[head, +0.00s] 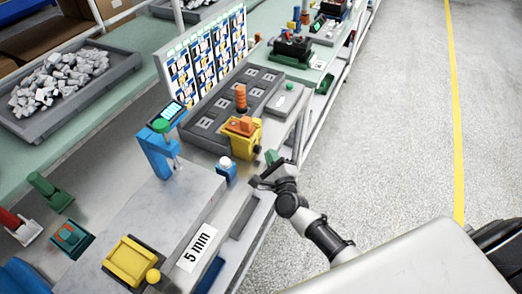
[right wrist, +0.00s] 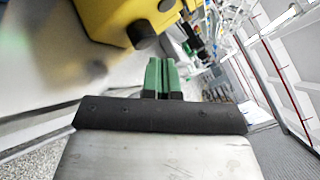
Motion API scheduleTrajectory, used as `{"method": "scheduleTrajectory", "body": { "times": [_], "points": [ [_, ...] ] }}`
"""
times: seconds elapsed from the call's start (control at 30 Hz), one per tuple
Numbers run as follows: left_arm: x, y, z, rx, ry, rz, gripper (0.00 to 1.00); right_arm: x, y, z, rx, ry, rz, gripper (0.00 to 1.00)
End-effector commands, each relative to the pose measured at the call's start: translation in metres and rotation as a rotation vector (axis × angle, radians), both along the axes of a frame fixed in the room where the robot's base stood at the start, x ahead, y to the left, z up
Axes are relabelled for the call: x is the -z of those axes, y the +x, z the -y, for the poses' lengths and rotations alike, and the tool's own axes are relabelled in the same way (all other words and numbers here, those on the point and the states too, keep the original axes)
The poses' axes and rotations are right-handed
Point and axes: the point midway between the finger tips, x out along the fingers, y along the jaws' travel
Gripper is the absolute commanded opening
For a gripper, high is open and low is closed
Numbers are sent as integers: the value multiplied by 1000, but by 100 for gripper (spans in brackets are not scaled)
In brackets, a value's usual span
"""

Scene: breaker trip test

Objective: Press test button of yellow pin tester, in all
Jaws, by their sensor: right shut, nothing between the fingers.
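A yellow tester (head: 246,141) with an orange piece (head: 240,125) on top stands at the bench's front edge in the head view. A dark round knob is on its side facing my gripper. The yellow body (right wrist: 110,18) also shows at the top of the right wrist view, with a dark round part (right wrist: 141,34) on it. My right gripper (head: 271,157) is shut and empty, its green fingertips just right of and below the tester. In the right wrist view the fingers (right wrist: 161,76) are together, apart from the yellow body. My left gripper is not in view.
A blue stand with a green top (head: 159,150) and a small blue block with a white ball (head: 226,172) are nearby. Another yellow device (head: 131,261) sits at the front left. A grey tray (head: 122,68) holds pale parts. Floor right of the bench is clear.

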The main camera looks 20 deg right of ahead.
Motion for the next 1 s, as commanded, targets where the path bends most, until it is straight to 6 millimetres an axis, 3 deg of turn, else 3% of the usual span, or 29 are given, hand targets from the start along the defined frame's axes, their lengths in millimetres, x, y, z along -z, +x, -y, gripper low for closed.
{"method": "scheduleTrajectory", "body": {
  "times": [1.0],
  "points": [
    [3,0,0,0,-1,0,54,-3,9,-12,-9,8,6,0]
  ]
}}
